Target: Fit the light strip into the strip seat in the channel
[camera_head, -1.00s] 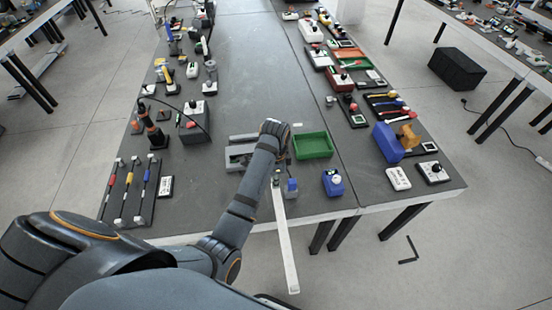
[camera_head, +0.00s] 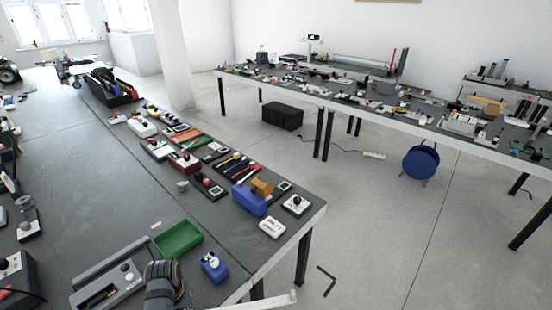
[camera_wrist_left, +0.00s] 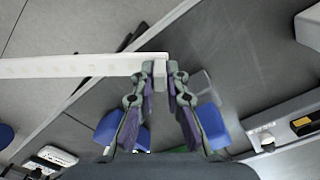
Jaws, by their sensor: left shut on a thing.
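The light strip is a long, thin white bar. In the left wrist view the strip (camera_wrist_left: 70,66) runs from the left edge to my left gripper (camera_wrist_left: 160,74), which is shut on it near its end. In the head view a piece of the strip (camera_head: 270,302) shows at the bottom edge, past the table edge; my left arm (camera_head: 165,285) hides or crops out the gripper. A grey fixture with a slot (camera_head: 108,284), which looks like the channel, lies on the table at lower left, beside my arm. The strip seat itself cannot be made out. My right gripper is not in view.
A green tray (camera_head: 177,239) lies just behind my arm, and a small blue device (camera_head: 214,267) stands to its right. A blue block (camera_head: 249,200) and a white box (camera_head: 272,227) sit near the table's right edge. The middle of the tabletop (camera_head: 90,190) is clear.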

